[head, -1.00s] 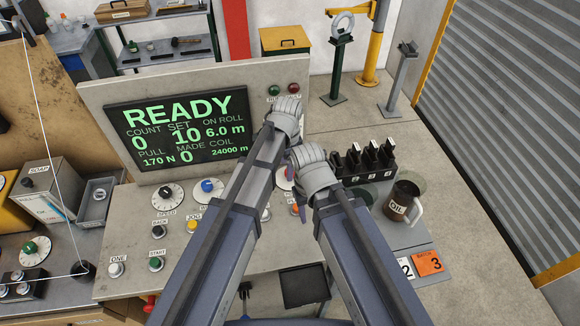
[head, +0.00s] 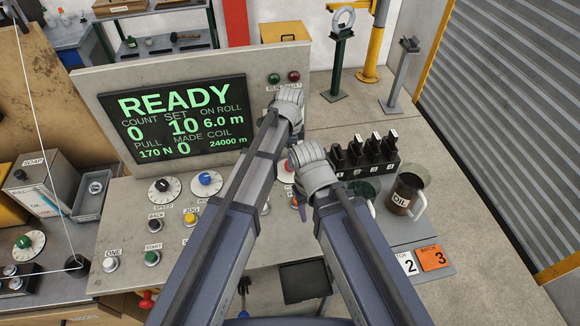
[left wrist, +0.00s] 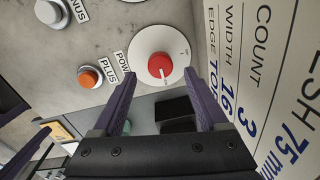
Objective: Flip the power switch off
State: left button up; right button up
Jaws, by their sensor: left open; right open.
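The power switch is a red knob on a white round dial (left wrist: 160,66), with a partly hidden "POW..." label beside it. My left gripper (left wrist: 160,74) is open, its two purple fingers on either side of the knob's lower part in the left wrist view; I cannot tell whether they touch it. In the head view a bit of a red and white dial (head: 289,165) shows between my arms, and my left fingers are hidden. My right gripper (head: 302,208) is open and empty over the right part of the panel; only a purple fingertip shows.
The orange plus button (left wrist: 89,78) and a grey button (left wrist: 48,12) are close to the dial. A lettered card (left wrist: 265,80) lies at the right of the left wrist view. A black rack (head: 364,158) and an oil jug (head: 406,194) stand right of my right arm.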

pick_arm(q)
notch_tip(320, 180, down, 4)
jog(key=b, duration=0.3)
pick_arm(e)
notch_tip(320, 180, down, 4)
jog(key=shift+f, duration=0.1)
pick_arm(q)
jog(key=shift+c, duration=0.2)
grip_shut()
